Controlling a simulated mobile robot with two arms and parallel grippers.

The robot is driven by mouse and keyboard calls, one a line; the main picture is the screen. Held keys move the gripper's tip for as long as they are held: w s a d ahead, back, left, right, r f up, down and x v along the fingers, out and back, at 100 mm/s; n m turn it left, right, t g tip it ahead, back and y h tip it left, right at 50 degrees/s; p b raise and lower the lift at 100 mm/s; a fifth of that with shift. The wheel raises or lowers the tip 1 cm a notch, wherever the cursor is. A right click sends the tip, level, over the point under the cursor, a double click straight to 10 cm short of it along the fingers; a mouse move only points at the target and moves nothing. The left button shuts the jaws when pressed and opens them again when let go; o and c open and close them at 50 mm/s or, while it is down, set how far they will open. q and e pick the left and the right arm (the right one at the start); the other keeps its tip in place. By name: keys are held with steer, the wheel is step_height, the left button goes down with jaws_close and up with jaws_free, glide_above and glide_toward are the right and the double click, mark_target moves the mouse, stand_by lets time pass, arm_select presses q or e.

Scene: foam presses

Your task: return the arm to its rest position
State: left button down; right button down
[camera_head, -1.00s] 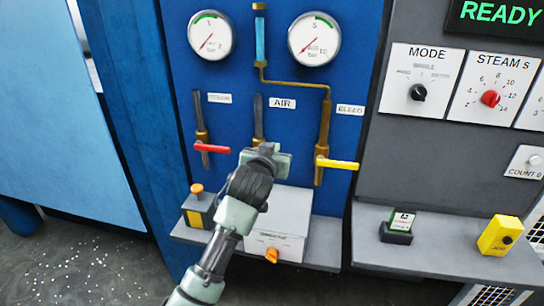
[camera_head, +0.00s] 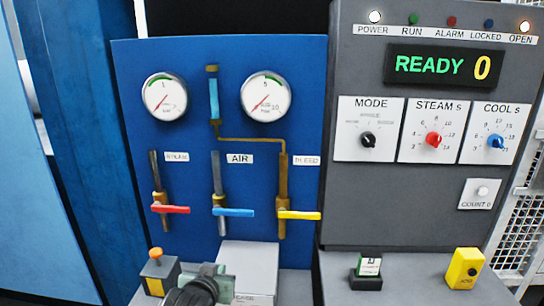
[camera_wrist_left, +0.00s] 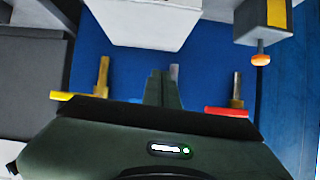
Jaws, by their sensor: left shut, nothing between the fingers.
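My left gripper (camera_head: 212,272) is at the bottom of the head view, in front of a pale box below the valves. It is shut and empty, and its closed fingers (camera_wrist_left: 163,88) show in the left wrist view. It is apart from the red steam valve handle (camera_head: 170,209), the blue air valve handle (camera_head: 233,212) and the yellow bleed valve handle (camera_head: 299,215). All three handles lie roughly level. My right gripper is in neither view.
The pale box (camera_head: 250,265) and a box with an orange button (camera_head: 155,272) stand near the gripper. A green-labelled block (camera_head: 368,272) and a yellow box (camera_head: 464,268) rest on the right shelf. The grey control panel (camera_head: 360,215) shows READY 0.

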arm_select(q)
steer(key=s+a+f+g, duration=0.25)
steer(key=s+f, duration=0.35)
steer(key=s, duration=0.6)
steer(key=s+a+f+m+g, duration=0.1)
steer(key=s+f+g, duration=0.3)
steer(key=s, duration=0.7)
steer(key=s+a+f+g, duration=0.2)
steer(key=s+f, duration=0.5)
steer(key=s, duration=0.5)
step_height(320, 180, down, 29)
steer(key=s+g+b, duration=0.1)
steer(key=b, duration=0.2)
steer(key=s+a+f+g+b, duration=0.1)
steer(key=s+a+f+b, duration=0.1)
steer(key=s+f, duration=1.5)
steer(key=shift+a+f+m, duration=0.3)
steer(key=shift+a, duration=0.15)
steer(key=shift+w+g, duration=0.15)
steer(key=shift+g, duration=0.1)
